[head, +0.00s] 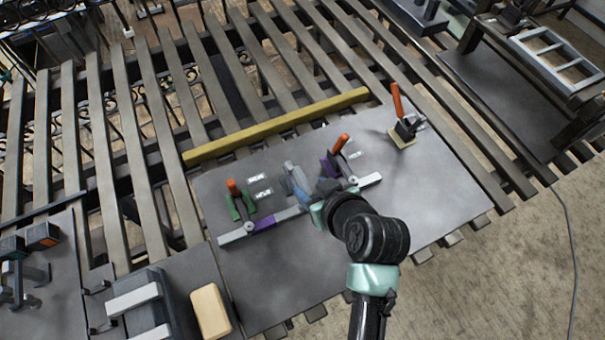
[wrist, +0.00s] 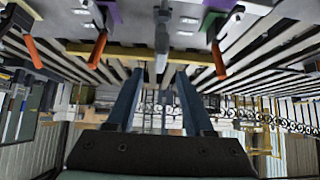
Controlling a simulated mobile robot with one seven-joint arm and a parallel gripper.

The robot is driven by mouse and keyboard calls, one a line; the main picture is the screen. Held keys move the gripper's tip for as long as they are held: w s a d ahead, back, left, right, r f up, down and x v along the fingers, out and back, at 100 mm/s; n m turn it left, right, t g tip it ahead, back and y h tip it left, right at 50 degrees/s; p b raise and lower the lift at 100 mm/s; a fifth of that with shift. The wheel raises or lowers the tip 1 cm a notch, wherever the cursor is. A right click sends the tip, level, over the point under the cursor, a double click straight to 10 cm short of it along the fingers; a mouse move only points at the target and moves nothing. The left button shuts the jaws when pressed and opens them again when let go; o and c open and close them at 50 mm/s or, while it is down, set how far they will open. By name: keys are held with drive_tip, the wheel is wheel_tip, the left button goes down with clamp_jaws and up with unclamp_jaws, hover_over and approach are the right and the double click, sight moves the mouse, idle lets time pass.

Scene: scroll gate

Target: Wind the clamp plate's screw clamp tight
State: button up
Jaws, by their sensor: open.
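The clamp plate (head: 430,200) is a grey metal sheet lying on the slatted bench. A grey upright piece (head: 290,168), apparently the screw clamp, stands between the green and purple clamps; in the wrist view it shows (wrist: 162,42) at top centre. My gripper (head: 301,188) is over the plate beside this piece. In the wrist view its two blue fingers (wrist: 157,78) are apart with nothing held between them. The grey piece appears in line with the gap, beyond the fingertips. My wrist hides part of the plate, and the screw's handle cannot be made out clearly.
A green clamp (head: 240,205) and a purple clamp (head: 338,163) with orange handles flank the grey piece. Another orange-handled clamp (head: 402,125) stands at right. A yellow bar (head: 275,126) lies along the far edge. A wooden block (head: 210,311) lies at lower left.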

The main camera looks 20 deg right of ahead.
sight(304, 181)
drive_tip(key=x, duration=0.6)
drive_tip(key=shift+w+f+p, duration=0.1)
drive_tip(key=shift+w+p, duration=0.05)
drive_tip(key=shift+p, duration=0.25)
clamp_jaws()
